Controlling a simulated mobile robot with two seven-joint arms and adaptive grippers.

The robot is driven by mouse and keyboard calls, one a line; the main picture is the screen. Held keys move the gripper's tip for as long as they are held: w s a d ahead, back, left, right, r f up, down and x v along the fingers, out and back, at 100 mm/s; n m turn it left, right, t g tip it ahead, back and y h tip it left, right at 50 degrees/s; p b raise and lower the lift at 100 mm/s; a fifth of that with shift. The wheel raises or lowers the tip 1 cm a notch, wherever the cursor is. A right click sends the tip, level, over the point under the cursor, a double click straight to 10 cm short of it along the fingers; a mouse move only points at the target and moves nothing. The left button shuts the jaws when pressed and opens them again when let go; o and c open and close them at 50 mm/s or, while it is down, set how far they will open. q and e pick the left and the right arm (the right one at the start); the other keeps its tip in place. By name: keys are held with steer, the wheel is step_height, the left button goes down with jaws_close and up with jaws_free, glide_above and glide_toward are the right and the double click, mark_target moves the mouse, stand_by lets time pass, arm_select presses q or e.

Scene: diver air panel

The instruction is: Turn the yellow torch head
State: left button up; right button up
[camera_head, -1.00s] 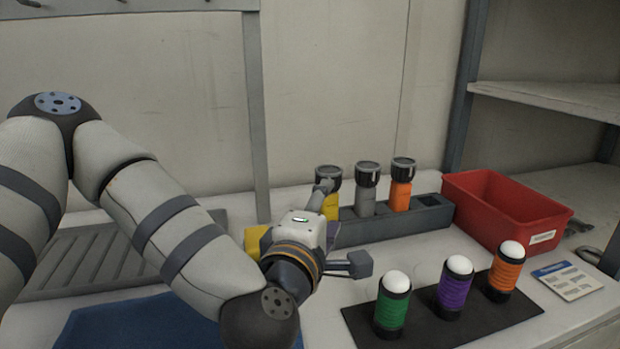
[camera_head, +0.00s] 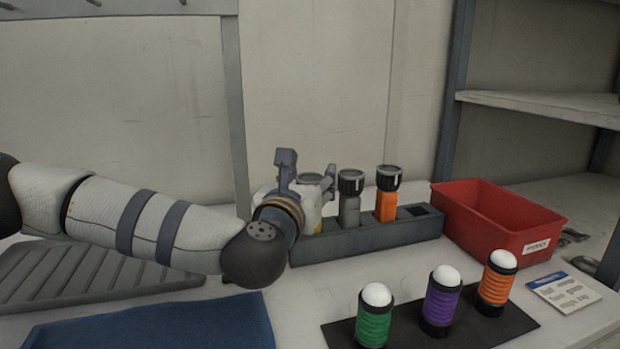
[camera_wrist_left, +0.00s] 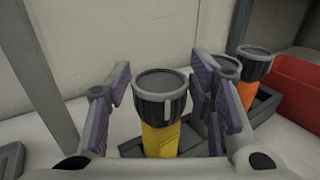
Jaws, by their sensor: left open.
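The yellow torch stands upright in the grey rack, its black ribbed torch head (camera_wrist_left: 160,93) with grey rim on top of the yellow body (camera_wrist_left: 160,140) in the left wrist view. In the head view, my left gripper (camera_head: 303,178) is at the torch and hides most of it. The gripper is open. Its purple-padded fingers stand on either side of the torch head in the wrist view, with a visible gap on the left; on the right I cannot tell if it touches. My right gripper is not in view.
A grey torch (camera_head: 350,195) and an orange torch (camera_head: 387,192) stand close by in the rack (camera_head: 365,238). A red bin (camera_head: 495,220) is to the right. Green (camera_head: 373,322), purple (camera_head: 441,303) and orange (camera_head: 495,285) white-topped cylinders stand in front. A blue mat (camera_head: 150,325) lies front left.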

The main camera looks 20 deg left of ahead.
arm_select(q)
steer(key=shift+w, duration=0.35)
steer(key=shift+c, duration=0.3)
steer(key=c, duration=0.9)
steer(key=shift+o, duration=0.2)
steer(key=n+y, duration=0.2)
steer(key=y, duration=0.1)
steer(key=shift+d+g+y, duration=0.1)
steer(key=shift+g+y, duration=0.2)
steer(key=shift+n+g+y, duration=0.6)
steer(key=shift+n+y, duration=0.7)
steer(key=shift+y, duration=0.3)
steer(key=o, duration=0.9)
